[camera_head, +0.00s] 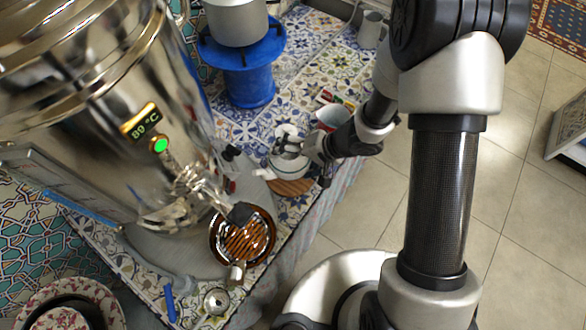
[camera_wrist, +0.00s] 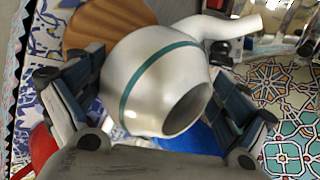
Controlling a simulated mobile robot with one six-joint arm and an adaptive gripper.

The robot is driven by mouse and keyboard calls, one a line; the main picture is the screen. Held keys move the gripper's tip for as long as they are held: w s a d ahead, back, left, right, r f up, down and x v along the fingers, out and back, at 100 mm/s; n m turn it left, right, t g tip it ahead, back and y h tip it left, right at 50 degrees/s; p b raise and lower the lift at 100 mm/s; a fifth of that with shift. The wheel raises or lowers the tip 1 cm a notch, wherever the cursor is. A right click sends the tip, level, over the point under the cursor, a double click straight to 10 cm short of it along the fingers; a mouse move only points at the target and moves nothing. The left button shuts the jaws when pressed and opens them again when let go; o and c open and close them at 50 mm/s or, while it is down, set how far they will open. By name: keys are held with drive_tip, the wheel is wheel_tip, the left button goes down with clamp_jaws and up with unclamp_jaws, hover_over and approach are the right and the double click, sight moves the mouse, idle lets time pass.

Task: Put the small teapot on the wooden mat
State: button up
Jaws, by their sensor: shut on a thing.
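The small white teapot (camera_head: 283,166) has a green band and a spout, and my gripper (camera_head: 300,149) is shut around its body. In the wrist view, the teapot (camera_wrist: 150,75) sits between the two fingers, with its dark round opening facing the camera and its spout pointing to the upper right. The round wooden mat (camera_head: 294,188) lies at the table's edge, partly hidden by the teapot. The mat also shows behind the teapot in the wrist view (camera_wrist: 100,28). I cannot tell whether the teapot touches the mat.
A large shiny samovar (camera_head: 95,110) stands at the left, with a brown drip grille (camera_head: 243,240) below its tap. A blue stand (camera_head: 248,78) bearing a metal pot (camera_head: 237,22) is at the back. A white-and-red container (camera_head: 331,117) stands near my gripper. Floor lies right of the table.

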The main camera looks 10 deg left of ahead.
sight(289, 157)
drive_tip(key=shift+f+b, duration=1.05)
drive_tip(key=shift+f, duration=0.95)
drive_tip(key=shift+f, duration=0.15)
drive_tip(key=o, duration=1)
drive_tip(key=shift+o, duration=0.2)
